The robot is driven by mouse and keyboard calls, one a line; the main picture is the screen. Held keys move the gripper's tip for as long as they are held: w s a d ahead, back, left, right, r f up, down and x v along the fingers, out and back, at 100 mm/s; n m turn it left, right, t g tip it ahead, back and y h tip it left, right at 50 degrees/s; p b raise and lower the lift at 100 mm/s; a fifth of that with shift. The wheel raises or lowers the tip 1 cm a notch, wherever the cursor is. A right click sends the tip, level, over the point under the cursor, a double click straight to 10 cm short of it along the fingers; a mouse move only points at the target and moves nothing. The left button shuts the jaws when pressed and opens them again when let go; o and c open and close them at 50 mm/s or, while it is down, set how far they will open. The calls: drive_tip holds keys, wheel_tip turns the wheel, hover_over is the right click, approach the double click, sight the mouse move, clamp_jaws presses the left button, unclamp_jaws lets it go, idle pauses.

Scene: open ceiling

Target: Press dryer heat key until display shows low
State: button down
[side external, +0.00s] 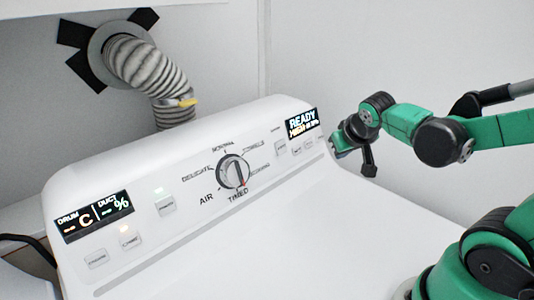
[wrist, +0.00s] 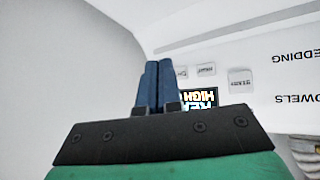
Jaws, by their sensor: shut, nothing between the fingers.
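The dryer's right display (side external: 302,122) is lit and reads READY with HIGH in orange below it. It also shows upside down in the wrist view (wrist: 205,97), partly hidden by my gripper. Below it is a small group of keys: a larger key (side external: 280,147) and two smaller ones (side external: 296,151) (side external: 309,145). The same keys show in the wrist view as a larger key (wrist: 239,80) and smaller ones (wrist: 207,70) (wrist: 181,72); their labels are too small to read surely. My gripper (wrist: 159,64) is shut and empty, its blue fingertips beside the leftmost key there. I cannot tell whether it touches the panel.
A dial (side external: 233,171) with cycle names sits mid-panel. A left display (side external: 93,215) shows drum and duct readings, with several keys near it. A ribbed hose (side external: 150,75) rises behind the dryer. The white dryer top (side external: 290,230) is clear.

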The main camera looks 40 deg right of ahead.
sight(301, 153)
drive_tip(key=shift+w, duration=0.1)
drive_tip(key=w+f, duration=0.3)
drive_tip(key=w, duration=0.5)
drive_tip(key=shift+w, duration=0.15)
idle(2.1)
drive_tip(key=shift+w+f, duration=0.2)
drive_tip(key=shift+w, duration=0.1)
drive_tip(key=shift+w+f, duration=0.1)
drive_tip(key=shift+w, duration=0.3)
idle(0.6)
drive_tip(key=shift+s, duration=0.15)
drive_tip(key=shift+s+r, duration=0.3)
drive_tip(key=shift+s, duration=0.35)
drive_tip(key=shift+s+r, duration=0.3)
drive_tip(key=shift+s, duration=0.5)
drive_tip(key=shift+s+r, duration=0.25)
drive_tip(key=shift+s, duration=0.5)
drive_tip(key=shift+s+r, duration=0.3)
drive_tip(key=shift+s, duration=0.5)
